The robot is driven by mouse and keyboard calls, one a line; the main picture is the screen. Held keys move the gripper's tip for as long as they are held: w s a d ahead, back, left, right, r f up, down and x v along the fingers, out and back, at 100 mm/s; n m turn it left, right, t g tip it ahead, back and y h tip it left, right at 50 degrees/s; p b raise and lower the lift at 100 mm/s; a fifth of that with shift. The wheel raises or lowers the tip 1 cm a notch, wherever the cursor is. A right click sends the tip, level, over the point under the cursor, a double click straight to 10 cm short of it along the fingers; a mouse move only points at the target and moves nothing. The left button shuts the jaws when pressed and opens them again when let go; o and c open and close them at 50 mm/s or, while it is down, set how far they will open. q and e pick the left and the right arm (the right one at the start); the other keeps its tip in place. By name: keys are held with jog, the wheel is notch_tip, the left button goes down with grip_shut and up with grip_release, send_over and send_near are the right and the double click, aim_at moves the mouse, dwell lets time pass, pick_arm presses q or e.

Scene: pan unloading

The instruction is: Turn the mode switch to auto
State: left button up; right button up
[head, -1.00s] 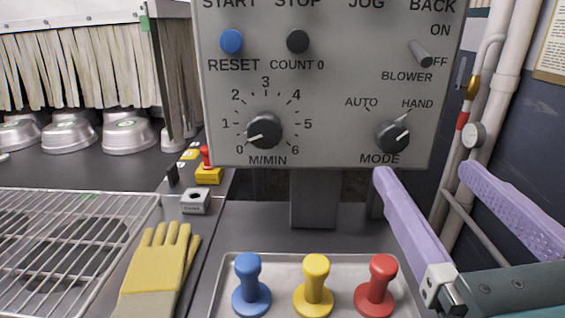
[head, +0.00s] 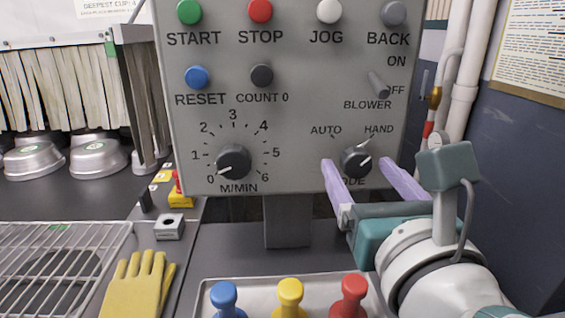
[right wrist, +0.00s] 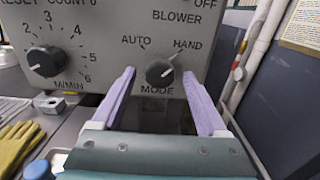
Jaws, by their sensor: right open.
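The mode switch (head: 357,161) is a black knob with a pale pointer line at the lower right of the grey control panel (head: 300,120). Its pointer aims up and right toward HAND; the AUTO mark is to the upper left. The knob also shows in the right wrist view (right wrist: 160,72). My right gripper (head: 358,163) is open, its two lilac fingers apart, one to each side of the knob in the picture. In the right wrist view the knob appears between the fingertips with a gap on both sides, and I see no contact. My left gripper is not in view.
The speed dial (head: 234,161) is left of the mode switch, and the blower lever (head: 378,85) is above it. A tray (head: 207,290) with blue, yellow and red handled pegs stands below. A yellow glove (head: 137,285) lies beside a wire rack (head: 60,240). Pipes (head: 462,85) run at right.

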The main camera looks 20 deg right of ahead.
grip_shut()
dwell(0.5)
